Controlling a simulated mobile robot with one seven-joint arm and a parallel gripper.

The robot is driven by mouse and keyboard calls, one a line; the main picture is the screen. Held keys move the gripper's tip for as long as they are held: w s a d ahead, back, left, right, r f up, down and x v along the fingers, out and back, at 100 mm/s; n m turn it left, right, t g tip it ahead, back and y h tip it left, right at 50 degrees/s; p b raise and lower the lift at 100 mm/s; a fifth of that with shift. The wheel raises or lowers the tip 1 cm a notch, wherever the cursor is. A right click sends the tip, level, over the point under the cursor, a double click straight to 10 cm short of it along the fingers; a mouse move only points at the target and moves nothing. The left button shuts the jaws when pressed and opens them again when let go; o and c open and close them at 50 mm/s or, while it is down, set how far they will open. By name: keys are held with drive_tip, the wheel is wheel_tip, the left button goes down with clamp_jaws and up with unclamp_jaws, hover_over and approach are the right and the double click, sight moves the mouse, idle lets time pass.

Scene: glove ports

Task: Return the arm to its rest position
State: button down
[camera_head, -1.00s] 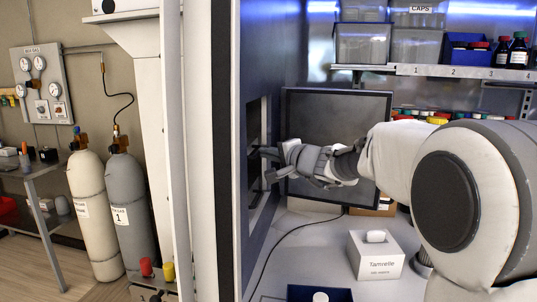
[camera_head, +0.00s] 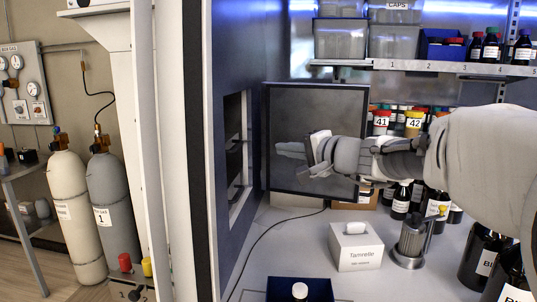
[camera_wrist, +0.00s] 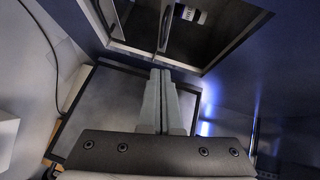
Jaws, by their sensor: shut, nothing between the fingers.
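My gripper (camera_head: 280,150) is in front of the dark monitor-like panel (camera_head: 315,105), pointing left towards the blue side wall. Its fingers are together, with nothing between them. In the wrist view the two grey fingers (camera_wrist: 161,80) lie side by side, closed. My white and grey arm comes in from the right. The port opening (camera_head: 237,150) in the blue wall is left of the fingertips, with a gap between. In the wrist view the opening (camera_wrist: 205,40) lies beyond the fingertips, with a small whitish item (camera_wrist: 194,14) inside.
Below the arm, a white Tamrelle box (camera_head: 358,248), a metal cup-like holder (camera_head: 411,240) and dark bottles (camera_head: 484,256) stand on the bench. A dark blue tray (camera_head: 285,289) is at the front. A shelf (camera_head: 430,67) with bins and bottles runs above. Gas cylinders (camera_head: 75,215) stand outside, left.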

drive_tip(key=s+a+f+n+g+h+p, duration=0.1)
drive_tip(key=s+f+n+g+p, duration=0.15)
drive_tip(key=s, duration=0.65)
drive_tip(key=s+a+f+n+g+h+p, duration=0.1)
drive_tip(key=s+f+n+g, duration=0.2)
drive_tip(key=s, duration=0.6)
drive_tip(key=s+d+f+n+g+h+p, duration=0.1)
drive_tip(key=s+d+f+n+h, duration=0.1)
drive_tip(key=s+d, duration=0.3)
drive_tip(key=s+d+f+n+g+h+p, duration=0.1)
drive_tip(key=s+d+f+h, duration=0.3)
drive_tip(key=s, duration=0.5)
drive_tip(key=shift+d+n+h+p, duration=0.35)
drive_tip(key=shift+d+h+p, duration=0.1)
drive_tip(key=shift+h, duration=0.05)
drive_tip(key=shift+w+r, duration=0.1)
